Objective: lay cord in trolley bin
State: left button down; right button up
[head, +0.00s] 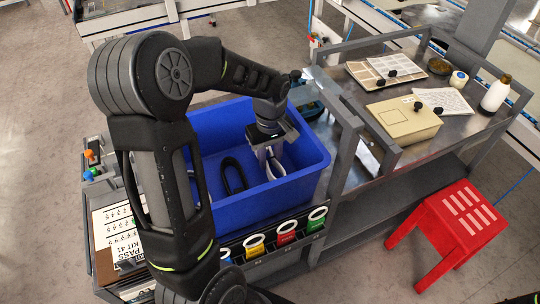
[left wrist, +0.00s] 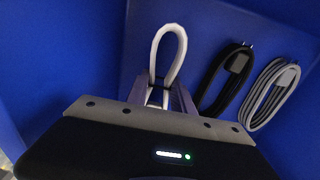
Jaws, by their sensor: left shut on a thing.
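The blue trolley bin (head: 262,203) stands open at the middle of the head view. My left gripper (head: 268,160) reaches down inside it near the right side, shut on a white looped cord (head: 276,167). In the left wrist view the loop of the white cord (left wrist: 168,50) sticks out beyond the fingers (left wrist: 163,98). A black cord (head: 233,177) lies coiled on the bin floor, left of the gripper in the head view. In the left wrist view the black cord (left wrist: 224,78) and a grey coiled cord (left wrist: 271,94) lie side by side. I cannot tell whether the white cord touches the floor.
A metal bench (head: 350,130) at right carries a beige box (head: 402,119), papers (head: 444,103) and a bottle (head: 495,94). A red stool (head: 450,228) stands at right. My left arm hides the bin's left part.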

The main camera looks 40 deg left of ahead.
pick_arm(q)
jog(key=shift+f, duration=0.65)
jog(key=c, duration=1)
grip_release()
notch_tip(320, 180, up, 21)
jog(key=p, duration=1.5)
